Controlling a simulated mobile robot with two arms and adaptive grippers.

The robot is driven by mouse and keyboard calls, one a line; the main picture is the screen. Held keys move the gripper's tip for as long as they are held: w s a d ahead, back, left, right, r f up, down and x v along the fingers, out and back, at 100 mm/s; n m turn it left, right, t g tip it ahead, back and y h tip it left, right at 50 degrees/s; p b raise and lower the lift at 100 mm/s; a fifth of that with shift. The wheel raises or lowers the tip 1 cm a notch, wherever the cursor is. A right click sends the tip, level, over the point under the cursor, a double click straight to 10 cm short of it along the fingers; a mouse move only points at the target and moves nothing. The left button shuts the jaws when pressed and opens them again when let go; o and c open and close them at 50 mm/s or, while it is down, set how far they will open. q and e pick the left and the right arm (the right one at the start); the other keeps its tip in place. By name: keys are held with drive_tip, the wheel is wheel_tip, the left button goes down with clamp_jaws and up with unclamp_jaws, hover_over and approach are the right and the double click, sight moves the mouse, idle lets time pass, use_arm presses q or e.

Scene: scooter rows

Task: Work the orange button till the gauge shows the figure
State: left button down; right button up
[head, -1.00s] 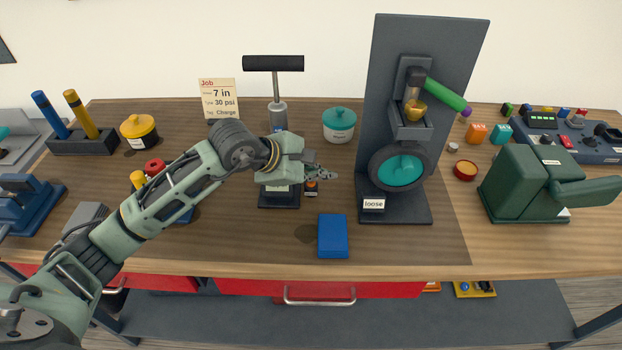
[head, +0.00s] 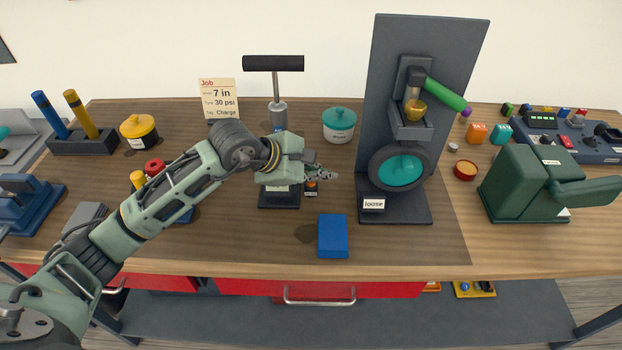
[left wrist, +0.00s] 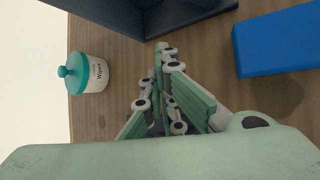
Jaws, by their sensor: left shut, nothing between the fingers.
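My left gripper (head: 325,173) is shut and empty, reaching in from the left over the mat. Its fingertips are just above and beside a small orange button (head: 311,184) on a dark base with a label. The fingers partly cover the button, and I cannot tell whether they touch it. A dark box (head: 279,200) beside the button lies mostly under my wrist; any gauge face or figure there is hidden. The job card (head: 218,95) reads 7 in, 30 psi, Charge. In the left wrist view my closed fingers (left wrist: 165,55) show, but no button. My right gripper is not in view.
A blue block (head: 333,236) lies in front of the fingers. A dark stand with a wheel (head: 400,168) and green handle rises to the right. A black-handled pump (head: 277,110) and a teal-lidded wipes tub (head: 339,125) stand behind.

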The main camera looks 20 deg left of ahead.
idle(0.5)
use_arm(q)
drive_tip(key=shift+r+p, duration=0.3)
drive_tip(key=shift+r, duration=0.55)
drive_tip(key=shift+r, duration=0.1)
wheel_tip(320, 180, up, 5)
drive_tip(key=shift+f+p, duration=0.1)
drive_tip(key=shift+p, duration=1.1)
